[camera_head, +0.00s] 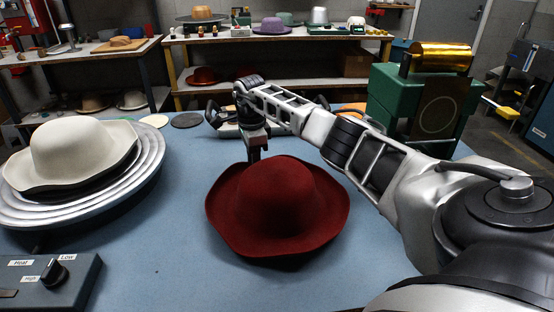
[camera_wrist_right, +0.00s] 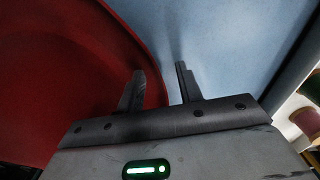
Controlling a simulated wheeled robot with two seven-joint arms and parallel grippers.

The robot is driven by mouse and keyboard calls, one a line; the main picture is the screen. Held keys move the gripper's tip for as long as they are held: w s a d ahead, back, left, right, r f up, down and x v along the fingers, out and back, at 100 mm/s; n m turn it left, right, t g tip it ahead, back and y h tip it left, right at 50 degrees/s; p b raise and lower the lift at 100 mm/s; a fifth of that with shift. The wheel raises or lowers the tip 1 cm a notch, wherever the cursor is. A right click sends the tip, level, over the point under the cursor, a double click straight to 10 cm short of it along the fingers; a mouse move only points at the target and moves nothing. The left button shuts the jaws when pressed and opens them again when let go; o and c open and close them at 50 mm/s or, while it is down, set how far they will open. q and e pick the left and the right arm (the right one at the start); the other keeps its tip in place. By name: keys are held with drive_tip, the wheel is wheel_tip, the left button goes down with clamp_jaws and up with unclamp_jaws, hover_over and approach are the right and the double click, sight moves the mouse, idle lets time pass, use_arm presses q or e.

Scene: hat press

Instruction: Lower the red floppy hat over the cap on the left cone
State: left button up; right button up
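The red floppy hat (camera_head: 277,203) is crown up over the middle of the blue table; its underside is hidden. My right gripper (camera_head: 257,155) points down at the hat's far brim edge. In the right wrist view its two fingers (camera_wrist_right: 159,69) stand apart, one over the red brim (camera_wrist_right: 70,75) and one over blue table. The brim edge runs between them; I cannot tell whether they touch it. A cream hat (camera_head: 82,152) sits over a dark brim on the silver stepped cone (camera_head: 137,183) at the left. My left gripper is not in view.
A control box with a knob (camera_head: 53,273) stands at the front left. A green machine with a gold roller (camera_head: 440,58) stands at the back right. Flat discs (camera_head: 187,120) lie at the back. Blue table (camera_head: 180,240) is clear between cone and red hat.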

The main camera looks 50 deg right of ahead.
clamp_jaws()
drive_tip(key=shift+r, duration=0.1)
